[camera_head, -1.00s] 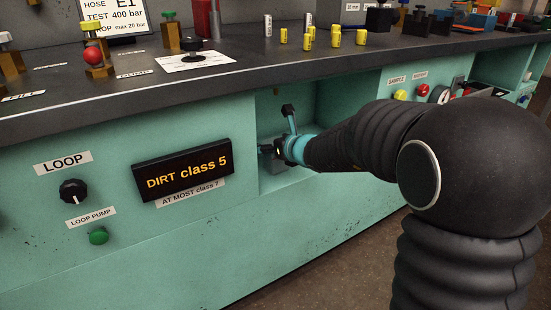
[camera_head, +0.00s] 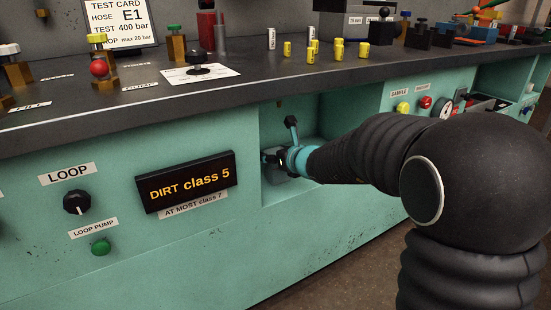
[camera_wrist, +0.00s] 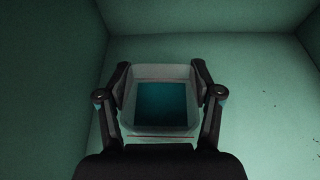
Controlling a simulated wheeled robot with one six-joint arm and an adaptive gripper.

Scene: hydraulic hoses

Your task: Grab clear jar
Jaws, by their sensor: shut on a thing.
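The clear jar (camera_wrist: 160,72) is in the middle of the wrist view, see-through with a dark teal area inside and a thin red line across it. My gripper (camera_wrist: 160,95) has one finger on each side of the jar and is shut on it. In the head view my gripper (camera_head: 277,158) is inside the recess (camera_head: 335,110) in the bench front. There the jar is mostly hidden by the gripper and arm, and I cannot tell whether it touches the recess floor.
The recess walls stand close on the left and behind. A black-knobbed lever (camera_head: 291,125) rises by the gripper. The DIRT class 5 display (camera_head: 187,181) is left of the opening. The bench top (camera_head: 130,105) overhangs it, with several yellow cylinders (camera_head: 338,47) above.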

